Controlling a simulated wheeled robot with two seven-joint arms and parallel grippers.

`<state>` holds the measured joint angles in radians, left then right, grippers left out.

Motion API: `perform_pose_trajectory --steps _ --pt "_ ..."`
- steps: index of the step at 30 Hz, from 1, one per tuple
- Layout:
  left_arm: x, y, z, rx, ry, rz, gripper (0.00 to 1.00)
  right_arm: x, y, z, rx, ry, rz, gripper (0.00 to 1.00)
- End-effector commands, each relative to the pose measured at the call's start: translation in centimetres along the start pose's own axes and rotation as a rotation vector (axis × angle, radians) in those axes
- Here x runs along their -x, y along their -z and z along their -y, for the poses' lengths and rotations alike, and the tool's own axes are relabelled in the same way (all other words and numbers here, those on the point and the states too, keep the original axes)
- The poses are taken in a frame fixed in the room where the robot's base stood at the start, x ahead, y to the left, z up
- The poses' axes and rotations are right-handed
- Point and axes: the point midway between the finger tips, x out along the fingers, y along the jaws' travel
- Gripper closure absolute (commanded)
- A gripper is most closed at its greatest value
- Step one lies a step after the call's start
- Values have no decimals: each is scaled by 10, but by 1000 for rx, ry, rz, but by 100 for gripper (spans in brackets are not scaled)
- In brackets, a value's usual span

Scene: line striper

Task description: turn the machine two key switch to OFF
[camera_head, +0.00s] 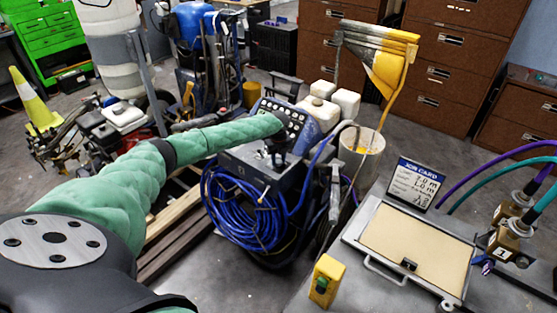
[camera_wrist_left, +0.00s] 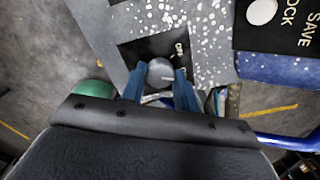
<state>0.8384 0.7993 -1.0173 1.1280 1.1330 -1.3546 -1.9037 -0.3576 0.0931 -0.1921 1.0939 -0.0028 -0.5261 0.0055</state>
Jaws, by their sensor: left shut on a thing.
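The key switch (camera_wrist_left: 160,72) is a round grey knob on a dark plate, on a white-speckled grey panel. Lettering that looks like OFF stands just right of it, partly covered. My left gripper (camera_wrist_left: 159,88) has its two blue fingers on either side of the knob, shut on it. In the head view my green-sleeved left arm reaches to the left gripper (camera_head: 276,148) at the control panel (camera_head: 285,112) of a dark machine (camera_head: 258,168) with a coiled blue hose. There the gripper hides the switch. My right gripper is not in view.
A blue hose (camera_head: 243,205) hangs on the machine's front. White jugs (camera_head: 345,102) and a bucket (camera_head: 362,152) stand behind it to the right. A bench with a tray (camera_head: 385,275), a job card (camera_head: 415,183) and a yellow box (camera_head: 326,281) is at the right.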

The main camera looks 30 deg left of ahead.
Motion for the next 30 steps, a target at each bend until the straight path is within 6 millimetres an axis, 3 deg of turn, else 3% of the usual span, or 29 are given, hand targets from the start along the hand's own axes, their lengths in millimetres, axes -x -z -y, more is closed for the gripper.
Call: perform_pose_trajectory --steps 10,18,25,30 --pt "0 0 0 316 2 -1 92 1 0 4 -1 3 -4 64" --pt "1 0 0 565 2 -1 92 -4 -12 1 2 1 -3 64" --pt "2 -1 0 735 1 -1 92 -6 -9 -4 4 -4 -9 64" --pt "1 0 0 821 1 0 92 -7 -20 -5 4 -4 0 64"
